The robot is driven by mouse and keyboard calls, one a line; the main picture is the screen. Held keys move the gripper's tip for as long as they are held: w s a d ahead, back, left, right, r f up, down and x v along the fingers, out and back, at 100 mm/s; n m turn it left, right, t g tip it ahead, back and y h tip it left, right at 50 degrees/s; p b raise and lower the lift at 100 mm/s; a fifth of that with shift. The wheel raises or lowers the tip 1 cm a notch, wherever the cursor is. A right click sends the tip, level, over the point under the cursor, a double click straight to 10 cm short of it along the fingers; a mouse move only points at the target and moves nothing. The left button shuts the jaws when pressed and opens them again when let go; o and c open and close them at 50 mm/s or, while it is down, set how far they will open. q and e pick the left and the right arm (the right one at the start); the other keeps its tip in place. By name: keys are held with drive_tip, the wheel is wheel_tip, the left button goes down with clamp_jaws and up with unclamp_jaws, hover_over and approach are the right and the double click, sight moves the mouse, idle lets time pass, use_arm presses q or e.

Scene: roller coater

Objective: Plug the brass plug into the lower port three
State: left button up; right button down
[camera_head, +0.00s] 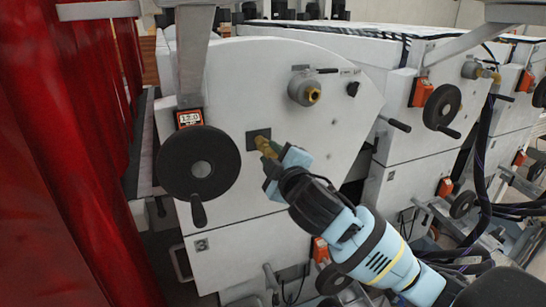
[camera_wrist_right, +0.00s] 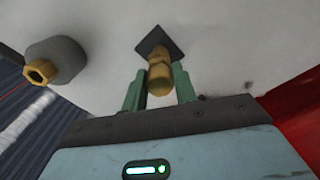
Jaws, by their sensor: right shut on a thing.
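The brass plug (camera_head: 266,146) is between the fingers of my right gripper (camera_head: 278,158), which is shut on it. In the right wrist view the brass plug (camera_wrist_right: 159,76) lies between the two green fingers of my right gripper (camera_wrist_right: 158,88). Its far end overlaps a dark square plate (camera_wrist_right: 152,38) on the white machine face. The plate (camera_head: 257,134) also shows just behind the plug in the head view. I cannot tell whether the plug is inside a port there or only in front of it. My left gripper is not in view.
A grey round fitting with a brass end (camera_head: 304,91) sticks out above right of the plug. A black handwheel (camera_head: 200,163) with a handle stands left of it. Red curtains (camera_head: 60,170) hang at the left. Dark cables (camera_head: 483,150) hang at the right.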

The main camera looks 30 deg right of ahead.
drive_tip(key=shift+w, duration=0.5)
drive_tip(key=c, duration=1)
unclamp_jaws()
drive_tip(key=shift+c, duration=0.2)
drive_tip(key=s, duration=0.8)
drive_tip(key=shift+a, duration=0.2)
